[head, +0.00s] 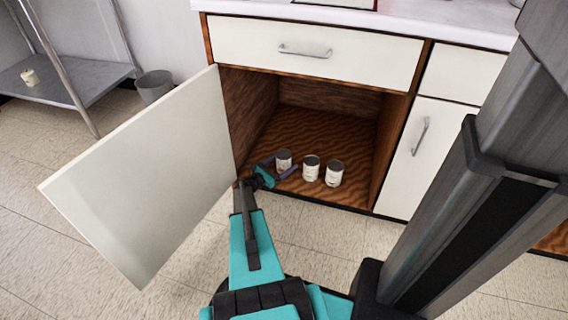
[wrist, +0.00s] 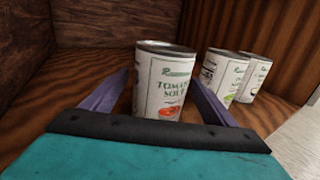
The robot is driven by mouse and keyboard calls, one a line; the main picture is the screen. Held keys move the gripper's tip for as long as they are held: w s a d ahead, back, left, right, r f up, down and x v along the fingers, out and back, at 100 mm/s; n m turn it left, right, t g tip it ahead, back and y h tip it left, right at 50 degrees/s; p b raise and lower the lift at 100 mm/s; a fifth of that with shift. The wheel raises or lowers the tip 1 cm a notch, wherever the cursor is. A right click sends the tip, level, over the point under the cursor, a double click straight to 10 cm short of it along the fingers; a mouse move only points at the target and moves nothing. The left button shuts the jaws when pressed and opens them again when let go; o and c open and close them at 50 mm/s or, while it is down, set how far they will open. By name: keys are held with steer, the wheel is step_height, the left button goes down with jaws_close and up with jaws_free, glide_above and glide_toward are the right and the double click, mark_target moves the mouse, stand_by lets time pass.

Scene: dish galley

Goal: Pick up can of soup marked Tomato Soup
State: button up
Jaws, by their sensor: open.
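The Tomato Soup can (wrist: 163,82) stands upright in the wrist view, its label with a red picture facing me. It is the leftmost of three cans on the cabinet floor, and it also shows in the head view (head: 284,160). My gripper (wrist: 160,95) is open, with one purple finger on each side of the can. In the head view my gripper (head: 278,166) reaches into the open cabinet at floor level. I cannot tell whether the fingers touch the can. The can's lower part is hidden behind my gripper's body.
Two more cans, a middle one (head: 311,168) and a right one (head: 334,173), stand close to the right. The cabinet door (head: 150,175) stands open on the left. A closed drawer (head: 310,48) is above. A grey bin (head: 154,87) and metal shelf (head: 75,80) are at far left.

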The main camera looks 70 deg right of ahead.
mark_target(284, 157)
stand_by(0.3)
steer(key=c, duration=1.5)
steer(key=shift+r, duration=0.1)
steer(key=shift+r+p, duration=0.45)
steer(key=shift+r, duration=0.3)
step_height(284, 157, up, 2)
steer(key=shift+r+p, duration=0.1)
steer(key=shift+p, duration=0.4)
steer(key=s+a+r+p+v, duration=0.1)
steer(key=s+p+v, duration=0.2)
steer(key=v, duration=1.2)
steer(key=shift+a+p, duration=0.4)
steer(key=shift+a, duration=0.2)
steer(key=shift+r, duration=0.1)
